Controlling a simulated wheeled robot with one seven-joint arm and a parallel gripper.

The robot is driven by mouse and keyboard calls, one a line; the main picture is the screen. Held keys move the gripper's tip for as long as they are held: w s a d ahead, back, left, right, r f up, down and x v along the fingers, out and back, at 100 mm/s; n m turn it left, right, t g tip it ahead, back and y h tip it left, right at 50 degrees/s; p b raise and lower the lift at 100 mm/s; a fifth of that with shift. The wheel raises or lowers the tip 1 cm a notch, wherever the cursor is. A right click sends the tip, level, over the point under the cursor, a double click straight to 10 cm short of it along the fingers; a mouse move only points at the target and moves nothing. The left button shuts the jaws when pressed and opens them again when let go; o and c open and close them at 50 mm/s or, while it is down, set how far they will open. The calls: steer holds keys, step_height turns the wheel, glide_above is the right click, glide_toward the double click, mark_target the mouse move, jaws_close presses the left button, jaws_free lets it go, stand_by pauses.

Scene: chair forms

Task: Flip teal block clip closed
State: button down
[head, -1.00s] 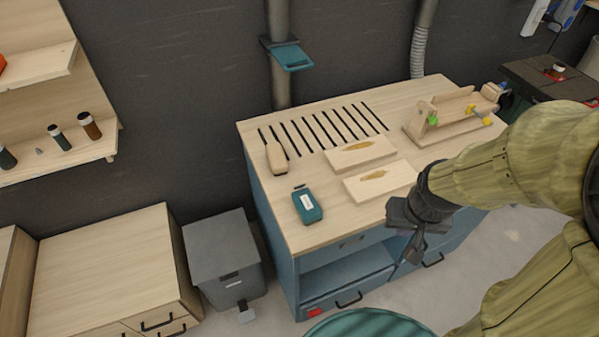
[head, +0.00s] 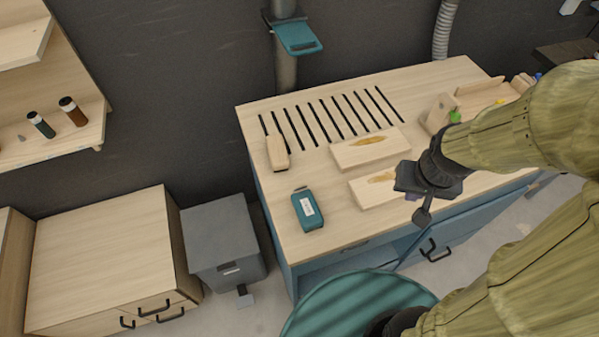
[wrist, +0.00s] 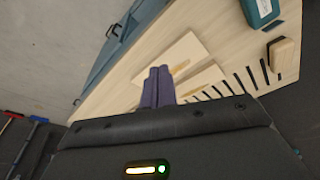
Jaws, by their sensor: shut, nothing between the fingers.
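A teal block (head: 308,209) with a white label lies on the workbench near its left front corner. A small dark part shows at its far end, but I cannot tell whether this is a clip or how it stands. The block also shows in the wrist view (wrist: 262,10) at the top right, partly cut off. A teal flap (head: 298,39) sticks out from the grey pipe behind the bench. My gripper (head: 421,217) is right of the teal block, near the bench's front edge, and apart from it. In the wrist view its purple fingers (wrist: 158,88) are together and empty.
The workbench (head: 340,226) carries two pale boards (head: 369,148), a wooden block (head: 277,152) and a slotted area. A wooden jig (head: 440,112) with a green part stands at the right, partly behind my arm. A grey bin (head: 222,240) stands left of the bench.

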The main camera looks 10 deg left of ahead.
steer(key=n+g+p, duration=0.2)
steer(key=n+p, duration=0.1)
steer(key=n, duration=0.3)
glide_above(300, 189)
steer(key=w+a, duration=0.2)
steer(key=w, duration=0.2)
steer(key=shift+s+f+y, duration=0.25)
steer(key=shift+f+y, duration=0.05)
steer(key=shift+f, duration=0.05)
steer(key=shift+f, duration=0.15)
steer(key=f, duration=0.3)
steer(key=s+d+f+p, duration=0.1)
steer(key=f, duration=0.3)
steer(key=s+f+p, duration=0.1)
steer(key=f, duration=0.2)
steer(key=shift+s+d+f, duration=0.1)
steer(key=shift+d+f, duration=0.15)
steer(key=shift+f, duration=0.3)
